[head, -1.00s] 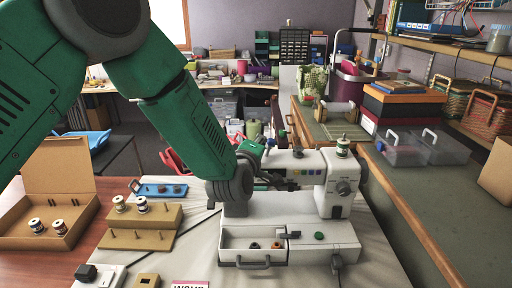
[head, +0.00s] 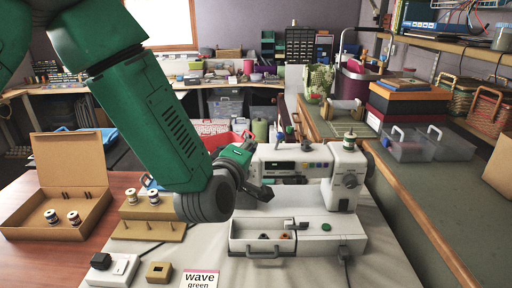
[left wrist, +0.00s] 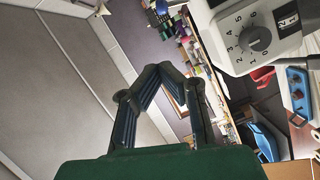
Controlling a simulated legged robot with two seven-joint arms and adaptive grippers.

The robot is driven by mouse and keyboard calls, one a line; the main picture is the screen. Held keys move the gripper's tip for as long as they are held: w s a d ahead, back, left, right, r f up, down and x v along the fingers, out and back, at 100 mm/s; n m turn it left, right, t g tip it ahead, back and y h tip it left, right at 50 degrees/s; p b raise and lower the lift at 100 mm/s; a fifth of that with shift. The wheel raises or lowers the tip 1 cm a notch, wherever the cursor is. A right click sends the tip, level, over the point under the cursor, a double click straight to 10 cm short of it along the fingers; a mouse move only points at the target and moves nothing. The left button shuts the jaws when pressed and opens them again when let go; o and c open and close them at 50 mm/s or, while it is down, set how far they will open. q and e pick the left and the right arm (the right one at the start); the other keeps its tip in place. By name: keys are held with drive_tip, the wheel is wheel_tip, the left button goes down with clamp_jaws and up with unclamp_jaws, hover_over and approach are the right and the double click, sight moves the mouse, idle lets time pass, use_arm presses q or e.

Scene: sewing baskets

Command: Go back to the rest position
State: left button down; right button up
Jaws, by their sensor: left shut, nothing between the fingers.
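My left arm comes in from the upper left in the head view. My left gripper (head: 262,190) is in front of the white sewing machine (head: 346,180), above its base; I cannot tell if it touches. In the left wrist view the dark fingers of my left gripper (left wrist: 165,72) come together at the tips, with nothing between them. The sewing machine (left wrist: 258,38) with its numbered dial shows at the upper right there. My right gripper is not in view.
The machine's front drawer (head: 262,250) is open with small bobbins inside. Left are a wooden spool stand (head: 140,230), an open cardboard box (head: 95,210) with spools, a pedal-like white block (head: 122,268) and a card (head: 200,278). A green-topped counter (head: 430,200) runs along the right.

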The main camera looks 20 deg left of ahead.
use_arm(q)
drive_tip(key=s+a+f+m+g+b, duration=0.15)
drive_tip(key=s+f+m+g, duration=0.35)
drive_tip(key=f, duration=0.7)
drive_tip(key=s+a+f+m+g, duration=0.2)
drive_tip(key=s+f, duration=0.5)
drive_tip(key=f, duration=0.5)
drive_tip(key=s+a+f+m+g, duration=0.2)
drive_tip(key=s+f, duration=0.3)
drive_tip(key=s, duration=0.3)
drive_tip(key=s+a+f+m+g+b, duration=0.1)
drive_tip(key=s+a+f+m+g, duration=0.2)
drive_tip(key=s, duration=0.6)
drive_tip(key=s+a+f+m+g, duration=0.3)
drive_tip(key=s+f, duration=0.3)
drive_tip(key=s, duration=0.2)
drive_tip(key=shift+s+f+g+y, duration=0.2)
drive_tip(key=shift+f+g+y, duration=0.1)
drive_tip(key=shift+g, duration=0.4)
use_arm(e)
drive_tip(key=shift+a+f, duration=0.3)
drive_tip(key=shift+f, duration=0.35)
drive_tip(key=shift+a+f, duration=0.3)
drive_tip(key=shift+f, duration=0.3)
use_arm(q)
drive_tip(key=shift+d+r, duration=0.1)
drive_tip(key=shift+d, duration=0.1)
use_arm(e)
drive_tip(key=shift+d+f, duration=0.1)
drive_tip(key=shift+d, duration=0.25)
